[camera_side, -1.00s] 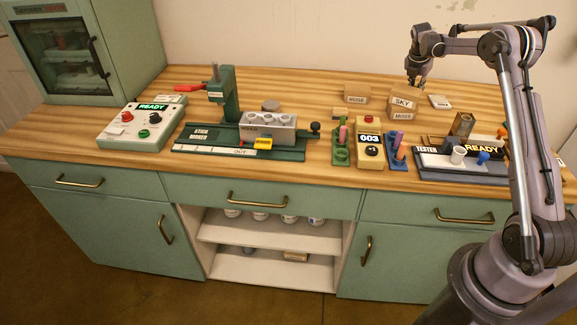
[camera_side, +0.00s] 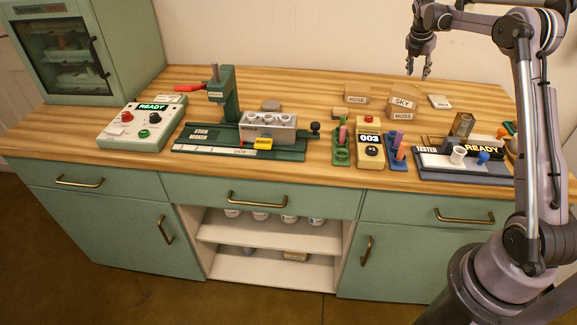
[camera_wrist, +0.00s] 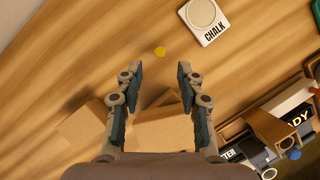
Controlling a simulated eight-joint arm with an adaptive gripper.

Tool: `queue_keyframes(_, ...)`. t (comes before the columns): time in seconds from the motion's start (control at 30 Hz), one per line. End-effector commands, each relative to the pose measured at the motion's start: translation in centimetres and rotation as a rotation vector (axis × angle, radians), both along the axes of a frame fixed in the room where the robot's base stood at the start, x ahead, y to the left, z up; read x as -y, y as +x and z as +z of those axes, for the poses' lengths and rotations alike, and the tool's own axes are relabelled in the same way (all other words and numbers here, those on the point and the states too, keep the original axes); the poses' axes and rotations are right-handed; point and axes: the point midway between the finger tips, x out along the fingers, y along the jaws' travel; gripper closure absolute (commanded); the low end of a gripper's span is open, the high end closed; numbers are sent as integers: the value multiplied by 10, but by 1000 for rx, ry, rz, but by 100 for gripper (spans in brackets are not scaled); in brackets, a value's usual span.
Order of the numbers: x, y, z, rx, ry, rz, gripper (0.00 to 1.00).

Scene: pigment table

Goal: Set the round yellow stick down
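The round yellow stick (camera_wrist: 160,52) shows in the wrist view as a small yellow disc on the bare wood, apart from my fingers. It looks seen end-on; its height is hard to tell. I cannot make it out in the side view, where the boxes may hide it. The yellow disc lies beyond the fingertips in that view.
A chalk pad (camera_wrist: 203,15) lies near the yellow disc. The tester (camera_side: 465,163), the 003 device (camera_side: 369,150) and the stick maker (camera_side: 215,145) stand towards the front. Bare wood surrounds the disc.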

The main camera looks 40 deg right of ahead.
Motion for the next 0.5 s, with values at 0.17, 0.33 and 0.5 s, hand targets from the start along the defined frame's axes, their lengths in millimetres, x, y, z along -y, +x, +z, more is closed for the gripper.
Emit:
queue_keyframes(0.17, -11, -1, 25, 0, 0, 1, 62)
queue_keyframes(0.33, -17, -2, 36, 3, 0, -2, 62)
queue_keyframes(0.5, -49, 1, 53, 75, 12, -74, 62)
